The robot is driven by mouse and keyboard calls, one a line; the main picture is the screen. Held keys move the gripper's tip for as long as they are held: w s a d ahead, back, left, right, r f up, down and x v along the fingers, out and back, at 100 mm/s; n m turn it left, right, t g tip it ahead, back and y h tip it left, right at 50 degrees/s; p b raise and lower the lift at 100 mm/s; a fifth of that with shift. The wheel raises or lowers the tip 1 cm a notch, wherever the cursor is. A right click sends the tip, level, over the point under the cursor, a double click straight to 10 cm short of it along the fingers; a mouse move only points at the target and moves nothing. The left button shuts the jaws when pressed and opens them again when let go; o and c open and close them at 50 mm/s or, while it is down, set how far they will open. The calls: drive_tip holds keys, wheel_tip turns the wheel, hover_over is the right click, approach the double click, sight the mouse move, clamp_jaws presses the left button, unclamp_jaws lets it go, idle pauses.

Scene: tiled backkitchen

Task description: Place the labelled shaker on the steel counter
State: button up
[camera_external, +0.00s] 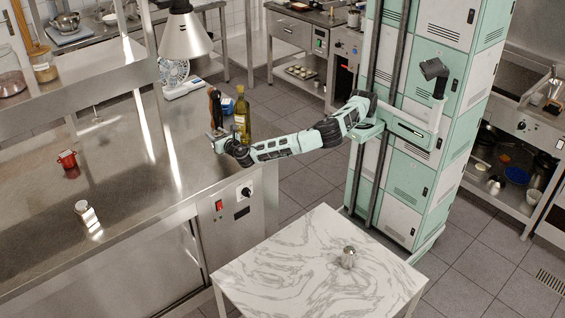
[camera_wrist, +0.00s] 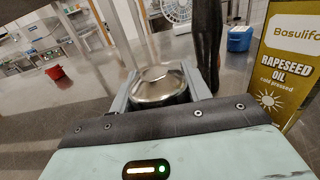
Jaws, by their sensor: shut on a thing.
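My gripper (camera_external: 217,134) is over the right edge part of the steel counter (camera_external: 130,185), near the oil bottle. In the wrist view its fingers (camera_wrist: 160,88) are shut on a shaker (camera_wrist: 158,84) with a rounded shiny metal lid and a darker body below. The shaker's label is not visible, and its lower part is hidden by my gripper. I cannot tell whether its base touches the counter. Another small metal-topped shaker (camera_external: 87,215) stands on the counter's front left part.
A rapeseed oil bottle (camera_external: 242,118) and a tall dark object (camera_wrist: 207,45) stand close by my gripper.

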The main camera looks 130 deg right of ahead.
drive_tip(key=shift+f, duration=1.55)
drive_tip(key=o, duration=1.1)
drive_tip(key=shift+f, duration=0.1)
drive_tip(key=shift+o, duration=0.2)
drive_tip(key=a+b, duration=0.1)
drive_tip(key=a, duration=1.1)
